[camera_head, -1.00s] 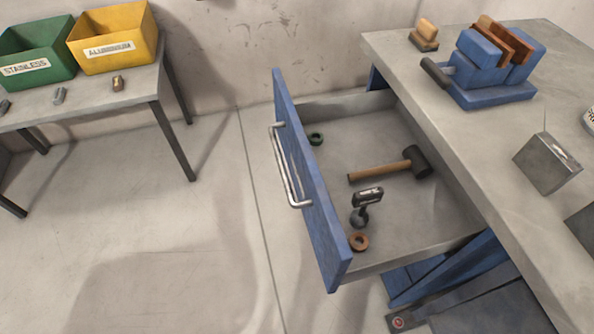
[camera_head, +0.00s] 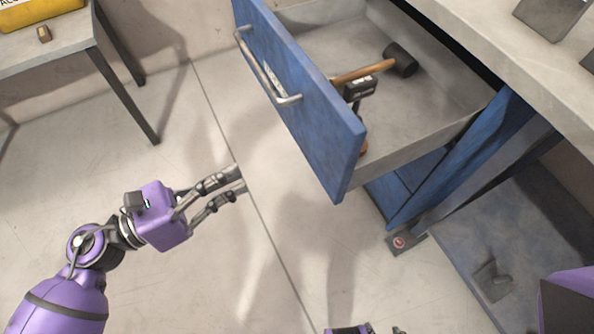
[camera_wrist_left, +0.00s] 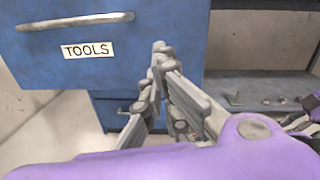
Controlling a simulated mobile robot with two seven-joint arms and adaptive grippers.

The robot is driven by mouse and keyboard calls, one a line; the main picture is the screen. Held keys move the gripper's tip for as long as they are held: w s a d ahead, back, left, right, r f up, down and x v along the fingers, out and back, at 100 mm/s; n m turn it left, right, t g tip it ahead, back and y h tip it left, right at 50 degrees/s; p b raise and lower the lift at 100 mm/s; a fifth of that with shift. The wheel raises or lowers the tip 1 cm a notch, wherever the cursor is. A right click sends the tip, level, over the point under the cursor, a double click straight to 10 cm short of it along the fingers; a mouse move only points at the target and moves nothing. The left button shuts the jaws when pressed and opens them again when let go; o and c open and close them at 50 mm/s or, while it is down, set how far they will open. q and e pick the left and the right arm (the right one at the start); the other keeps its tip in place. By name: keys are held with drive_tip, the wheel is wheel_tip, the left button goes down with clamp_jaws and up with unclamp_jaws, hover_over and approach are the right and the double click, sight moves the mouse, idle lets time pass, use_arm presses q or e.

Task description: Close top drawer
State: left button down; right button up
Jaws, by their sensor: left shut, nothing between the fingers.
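The blue top drawer (camera_head: 305,105) is pulled well out of the workbench. Its front has a metal bar handle (camera_head: 266,70), and the wrist view shows a TOOLS label (camera_wrist_left: 87,49) below the handle. My left gripper (camera_head: 240,178) is shut and empty, to the left of the drawer front and apart from it in the head view. In the left wrist view its fingers (camera_wrist_left: 160,60) overlap the drawer front's right part. A purple part of my right arm shows at the lower right; only a sliver of what looks like my right gripper shows at the bottom edge, its fingers not clear.
A hammer (camera_head: 385,66) and a dark small tool (camera_head: 360,88) lie in the drawer. The bench top (camera_head: 470,30) is above right, with blue lower drawers (camera_head: 400,190) and a grey lower shelf (camera_head: 510,215) beneath. A side table (camera_head: 45,50) with a yellow bin stands upper left. Floor between is clear.

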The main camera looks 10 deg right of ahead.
use_arm(q)
drive_tip(key=s+m+g, duration=0.1)
drive_tip(key=m, duration=0.1)
approach(321, 151)
drive_tip(key=shift+m, duration=0.4)
drive_tip(key=x, duration=0.6)
drive_tip(key=shift+d+p, duration=0.15)
drive_tip(key=shift+p, duration=0.2)
drive_tip(key=shift+w+d, duration=0.1)
drive_tip(key=shift+d, duration=0.2)
use_arm(e)
drive_tip(key=shift+d+r, duration=0.15)
drive_tip(key=shift+r, duration=0.15)
use_arm(q)
drive_tip(key=shift+d, duration=0.1)
use_arm(e)
drive_tip(key=shift+w+d, duration=0.1)
drive_tip(key=shift+w, duration=0.15)
